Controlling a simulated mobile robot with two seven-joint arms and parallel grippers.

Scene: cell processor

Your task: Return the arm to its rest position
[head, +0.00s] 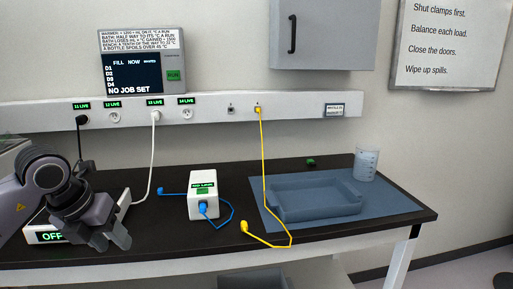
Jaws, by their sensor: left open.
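My left arm comes in from the left, and its left gripper (114,238) is over the left part of the dark bench (165,252). Its jaws are open with nothing seen between them. My right gripper is not in view.
A white box (203,182) with a blue cable stands mid-bench. A yellow cable (265,190) hangs from the wall rail (300,104) onto a blue mat (400,203). The mat bears a blue-grey tray (315,212) and a clear beaker (366,163). A wall cabinet (315,35) hangs above.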

